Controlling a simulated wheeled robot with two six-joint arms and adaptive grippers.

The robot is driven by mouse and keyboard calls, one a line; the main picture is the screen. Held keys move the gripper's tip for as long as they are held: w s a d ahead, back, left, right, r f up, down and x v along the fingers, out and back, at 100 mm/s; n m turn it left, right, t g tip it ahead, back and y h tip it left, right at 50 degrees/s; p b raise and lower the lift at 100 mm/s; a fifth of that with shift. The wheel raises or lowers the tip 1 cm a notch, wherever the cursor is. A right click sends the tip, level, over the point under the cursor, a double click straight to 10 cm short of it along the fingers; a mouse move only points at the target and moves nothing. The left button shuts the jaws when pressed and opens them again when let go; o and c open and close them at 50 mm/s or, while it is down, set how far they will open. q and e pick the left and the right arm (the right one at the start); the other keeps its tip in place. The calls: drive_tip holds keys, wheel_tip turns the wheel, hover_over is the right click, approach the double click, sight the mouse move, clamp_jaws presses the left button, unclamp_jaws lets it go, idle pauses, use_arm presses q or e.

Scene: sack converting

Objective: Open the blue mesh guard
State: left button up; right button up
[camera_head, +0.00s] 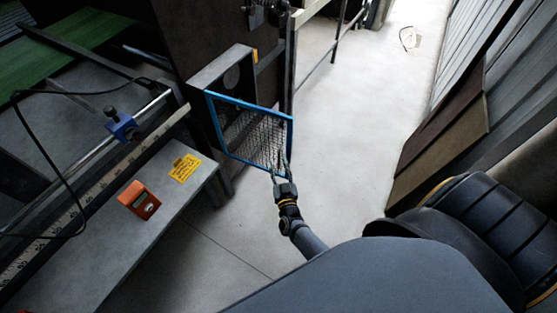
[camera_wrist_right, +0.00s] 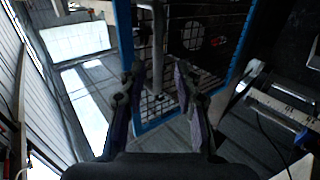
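The blue mesh guard (camera_head: 250,132) is a blue rectangular frame with wire mesh at the grey machine housing (camera_head: 215,70). Its right side stands out from the housing at an angle; the exact angle is hard to judge. My right gripper (camera_head: 281,165) is at the guard's lower right corner. In the right wrist view, the guard's blue frame (camera_wrist_right: 124,35) and a grey upright handle (camera_wrist_right: 157,50) show. The right gripper's fingers (camera_wrist_right: 156,72) are apart, one on each side of the handle, with visible gaps. My left gripper is not in view.
A grey bench (camera_head: 150,222) at the left bears an orange device (camera_head: 138,200) and a yellow label (camera_head: 185,168). A blue clamp (camera_head: 121,127) sits on a metal rod. Brown and grey panels (camera_head: 440,135) lean at the right. The floor (camera_head: 345,120) between is clear.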

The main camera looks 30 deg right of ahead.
drive_tip(key=v, duration=0.8)
drive_tip(key=shift+s, duration=0.4)
drive_tip(key=shift+a, duration=0.1)
drive_tip(key=s+f+n+g+y, duration=0.2)
drive_tip(key=s+f+g+y, duration=0.3)
drive_tip(key=f, duration=0.7)
drive_tip(key=s+f+n+g, duration=0.25)
drive_tip(key=s+f, duration=0.45)
drive_tip(key=f, duration=0.4)
drive_tip(key=s+d+f+g, duration=0.3)
drive_tip(key=s+f+g, duration=0.1)
drive_tip(key=s, duration=0.5)
drive_tip(key=s+d+f+g, duration=0.3)
drive_tip(key=s+f+g, duration=0.1)
drive_tip(key=s, duration=0.6)
drive_tip(key=shift+f, duration=0.5)
drive_tip(key=shift+m+g, duration=0.25)
